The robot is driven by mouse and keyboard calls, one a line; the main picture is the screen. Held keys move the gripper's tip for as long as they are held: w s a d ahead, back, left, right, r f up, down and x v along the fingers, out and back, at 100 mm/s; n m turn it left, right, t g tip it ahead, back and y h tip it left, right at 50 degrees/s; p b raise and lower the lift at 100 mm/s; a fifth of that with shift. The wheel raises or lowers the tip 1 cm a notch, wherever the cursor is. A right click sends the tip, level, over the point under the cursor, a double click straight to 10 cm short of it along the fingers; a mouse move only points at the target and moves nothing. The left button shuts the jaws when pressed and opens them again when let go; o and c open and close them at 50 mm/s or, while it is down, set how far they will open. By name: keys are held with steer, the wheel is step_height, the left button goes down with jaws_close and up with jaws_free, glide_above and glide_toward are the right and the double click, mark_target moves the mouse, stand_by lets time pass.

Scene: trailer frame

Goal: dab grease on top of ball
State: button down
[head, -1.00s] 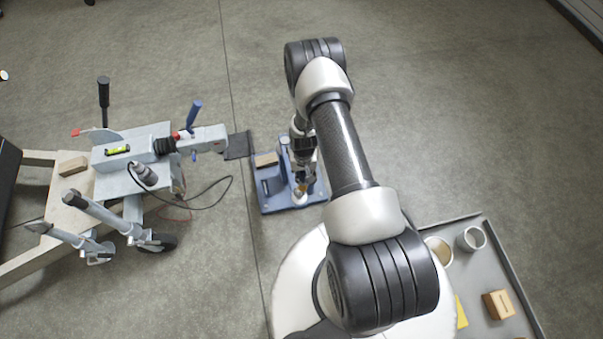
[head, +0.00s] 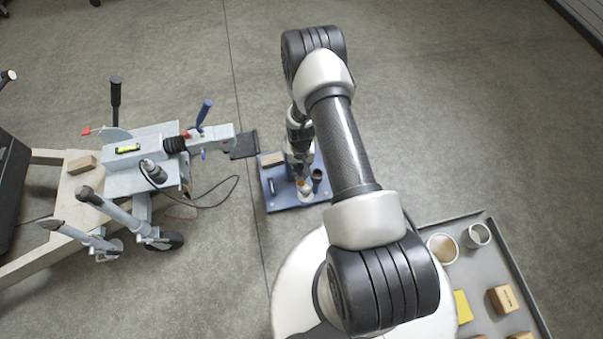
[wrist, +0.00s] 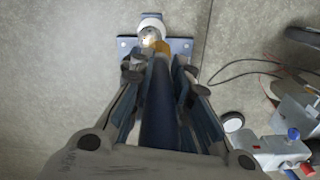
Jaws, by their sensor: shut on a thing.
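The blue stand (head: 285,205) sits on the floor right of the trailer coupler (head: 222,140). In the wrist view a shiny ball (wrist: 150,36) lies just beyond my fingertips, with a white ring-like shape (wrist: 150,21) behind it. My gripper (wrist: 157,72) points down over the stand and is shut on a slim brush-like tool, mostly hidden by the fingers. An amber patch (wrist: 163,47) shows beside the ball; I cannot tell whether it is the tool's tip or grease, or whether it touches the ball. A dark blue bar (wrist: 156,115) runs between the fingers. In the head view my gripper (head: 300,168) partly covers the stand.
A wooden block (head: 271,159) and a dark cup (head: 317,177) are on the stand. A black pad (head: 244,145) lies beside it. The grey tray (head: 488,262) at lower right holds two cups, wooden blocks and a yellow item. Cables lie between trailer and stand. Floor beyond is clear.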

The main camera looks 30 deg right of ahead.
mark_target(301, 166)
steer(key=shift+r+p, duration=0.65)
steer(key=shift+r, duration=1)
steer(key=shift+d, duration=0.1)
